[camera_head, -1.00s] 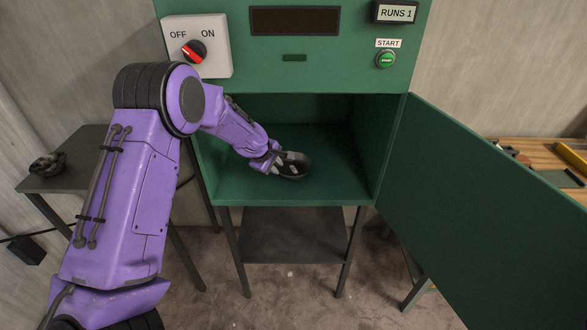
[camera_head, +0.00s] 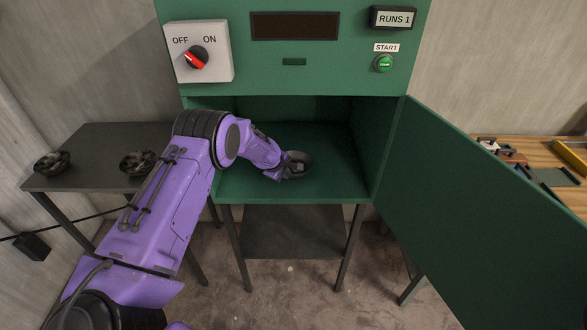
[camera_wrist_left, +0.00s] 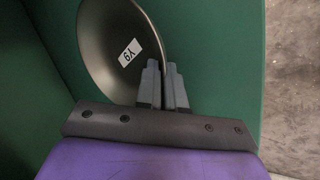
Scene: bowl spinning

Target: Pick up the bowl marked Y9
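The dark metal bowl (camera_head: 302,159) is inside the open green cabinet, near its front. In the left wrist view the bowl (camera_wrist_left: 103,42) carries a white label that reads Y9 upside down. My left gripper (camera_head: 290,167) reaches into the cabinet at the bowl's near left side. In the left wrist view the left gripper's fingers (camera_wrist_left: 164,82) are close together on either side of the bowl's rim, one inside and one outside, shut on it. Whether the bowl is clear of the cabinet floor I cannot tell. My right gripper is not in view.
The cabinet door (camera_head: 470,215) stands open to the right. Two other dark bowls (camera_head: 52,162) (camera_head: 138,161) are on the grey side table (camera_head: 92,142) at left. A wooden bench (camera_head: 545,150) with tools is at right. The red switch (camera_head: 195,60) points towards OFF.

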